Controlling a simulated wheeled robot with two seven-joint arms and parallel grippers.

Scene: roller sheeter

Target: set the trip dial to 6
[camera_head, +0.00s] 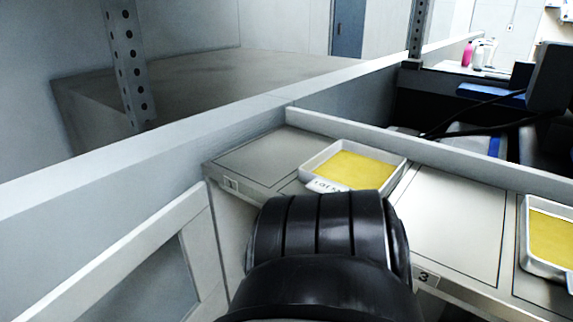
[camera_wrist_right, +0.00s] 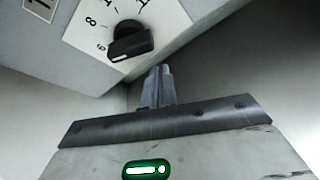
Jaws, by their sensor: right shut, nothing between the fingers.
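The trip dial (camera_wrist_right: 131,41) is a black knob on a white scale plate (camera_wrist_right: 168,22) in the right wrist view, at the upper middle. An 8 and a digit that looks like a 6 show on its left side. A short white line is on the knob's lower left face, near that lower digit; I cannot tell exactly where it points. My right gripper (camera_wrist_right: 158,72) is shut and empty, its fingertips just below and right of the knob, apparently apart from it. The head view does not show the dial or my left gripper.
In the head view, trays with yellow contents (camera_head: 355,168) (camera_head: 550,236) sit on a grey numbered bench top (camera_head: 455,220). A pale rail (camera_head: 180,135) runs behind it. My black arm link hides the front middle. A grey wall (camera_wrist_right: 240,75) is right of the fingers.

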